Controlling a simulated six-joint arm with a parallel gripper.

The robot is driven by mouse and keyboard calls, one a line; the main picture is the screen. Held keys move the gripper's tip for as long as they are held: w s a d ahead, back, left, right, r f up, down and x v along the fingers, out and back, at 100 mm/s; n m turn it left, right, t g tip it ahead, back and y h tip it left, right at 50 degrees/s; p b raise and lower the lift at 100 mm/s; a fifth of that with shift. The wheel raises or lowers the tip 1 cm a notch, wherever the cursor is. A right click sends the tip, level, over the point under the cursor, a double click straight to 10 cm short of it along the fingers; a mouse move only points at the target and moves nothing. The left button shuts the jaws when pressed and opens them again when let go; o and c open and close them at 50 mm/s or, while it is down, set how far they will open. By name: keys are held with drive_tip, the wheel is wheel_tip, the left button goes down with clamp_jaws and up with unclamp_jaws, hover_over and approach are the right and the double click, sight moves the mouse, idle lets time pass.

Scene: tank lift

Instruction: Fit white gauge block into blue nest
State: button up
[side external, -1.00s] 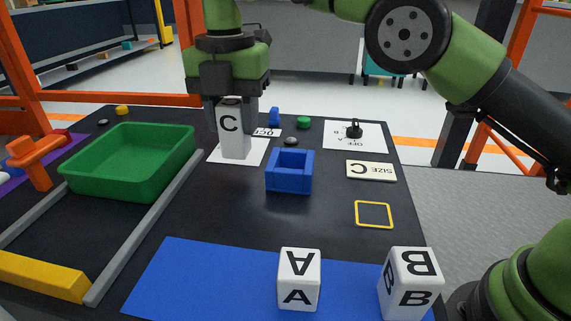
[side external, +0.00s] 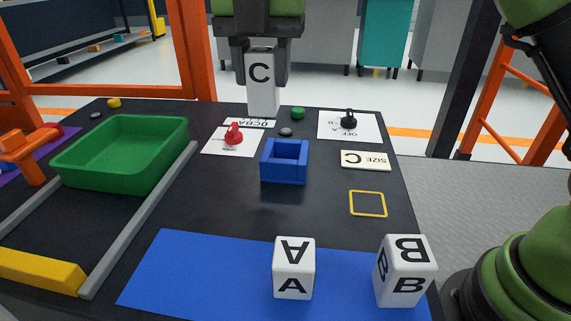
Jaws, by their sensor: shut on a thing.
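The white gauge block marked C (side external: 263,92) is upright in my gripper (side external: 261,75), which is shut on its upper sides. The block hangs in the air beyond the blue nest and a little to its left in the side view. The blue nest (side external: 284,173) is an open square box on the black table. Its cavity looks empty. Two more white blocks, A (side external: 294,268) and B (side external: 404,272), stand on the blue mat (side external: 185,270) at the front.
A green tray (side external: 120,165) stands at the left behind a grey rail (side external: 140,220). A red knob (side external: 234,133) and a black knob (side external: 348,120) sit on white cards. A "SIZE C" plate (side external: 365,160) and yellow square outline (side external: 368,204) lie right of the nest.

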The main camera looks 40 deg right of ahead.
drive_tip(key=f, duration=0.2)
drive_tip(key=s+d+f, duration=0.1)
drive_tip(key=f, duration=0.2)
drive_tip(key=s+f, duration=0.1)
drive_tip(key=f, duration=0.2)
drive_tip(key=shift+s+d+f, duration=0.1)
drive_tip(key=shift+s+d, duration=0.1)
drive_tip(key=shift+d, duration=0.15)
drive_tip(key=shift+f, duration=0.15)
drive_tip(key=o, duration=1)
drive_tip(key=shift+r, duration=6.15)
